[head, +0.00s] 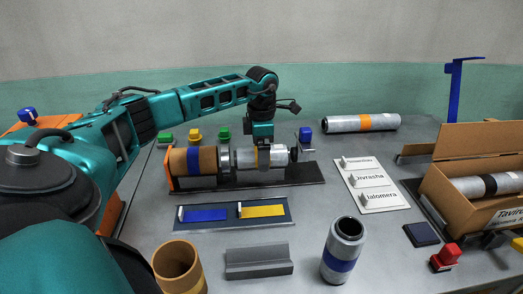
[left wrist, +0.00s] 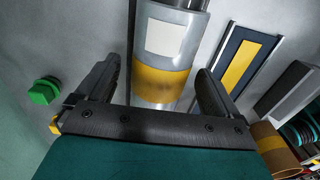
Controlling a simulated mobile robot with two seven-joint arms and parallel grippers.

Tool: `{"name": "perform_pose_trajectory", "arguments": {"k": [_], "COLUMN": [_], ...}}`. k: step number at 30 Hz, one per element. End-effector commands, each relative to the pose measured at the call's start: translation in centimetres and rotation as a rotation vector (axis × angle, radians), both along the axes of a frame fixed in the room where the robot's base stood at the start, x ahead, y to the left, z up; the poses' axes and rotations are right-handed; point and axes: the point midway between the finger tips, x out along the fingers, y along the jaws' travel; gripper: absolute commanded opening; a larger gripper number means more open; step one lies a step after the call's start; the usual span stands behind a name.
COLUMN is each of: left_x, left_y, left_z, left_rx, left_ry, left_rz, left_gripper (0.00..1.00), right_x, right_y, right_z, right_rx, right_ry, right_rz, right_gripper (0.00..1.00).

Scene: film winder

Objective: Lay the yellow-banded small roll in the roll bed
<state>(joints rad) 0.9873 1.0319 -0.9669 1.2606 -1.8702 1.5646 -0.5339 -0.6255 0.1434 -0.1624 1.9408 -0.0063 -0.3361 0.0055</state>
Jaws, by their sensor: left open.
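A grey small roll with a yellow band (head: 246,157) lies level on the right part of the winder. In the left wrist view the yellow-banded small roll (left wrist: 162,82) runs between my fingers and carries a white label. My left gripper (head: 263,146) is open over this roll, with its fingers (left wrist: 160,88) on either side of it and gaps showing. A grey trough-like block, seemingly the roll bed (head: 258,271), is empty at the front of the table. A brown roll with a blue band (head: 193,161) is on the winder's left part. My right gripper is not seen.
A brown tube with a yellow band (head: 178,262) and a grey blue-banded roll (head: 341,251) stand upright beside the bed. A panel with blue and yellow strips (head: 234,225) lies between winder and bed. A cardboard box (head: 455,205) stands at right.

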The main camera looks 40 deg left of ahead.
Motion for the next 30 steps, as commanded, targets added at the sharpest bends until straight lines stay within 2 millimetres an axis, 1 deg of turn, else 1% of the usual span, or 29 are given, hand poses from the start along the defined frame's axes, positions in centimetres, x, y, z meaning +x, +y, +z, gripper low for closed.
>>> {"name": "perform_pose_trajectory", "arguments": {"k": [4,7,11,18,21,25,30], "left_x": [0.0,0.0,0.1,0.1,0.1,0.0,0.0], "left_y": [0.0,0.0,0.0,0.0,0.0,0.0,0.0], "left_z": [0.2,1.2,3.6,9.0,10.8,12.3,12.9], "left_rx": [0.001,0.001,0.000,0.000,0.000,0.000,-0.001], "left_ry": [0.001,-0.001,-0.004,-0.004,-0.004,-0.002,-0.001], "left_rz": [0.000,0.001,0.000,-0.001,-0.001,-0.001,0.000], "left_gripper": [0.95,0.95,0.95,0.95,0.95,0.95,0.95], "right_x": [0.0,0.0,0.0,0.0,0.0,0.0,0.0], "right_y": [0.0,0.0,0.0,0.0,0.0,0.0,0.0], "right_z": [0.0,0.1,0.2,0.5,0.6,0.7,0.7], "right_rx": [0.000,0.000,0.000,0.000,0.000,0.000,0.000], "right_ry": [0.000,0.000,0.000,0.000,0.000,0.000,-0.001], "right_rz": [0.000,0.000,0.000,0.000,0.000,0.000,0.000], "right_gripper": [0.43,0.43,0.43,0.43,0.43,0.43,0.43]}}
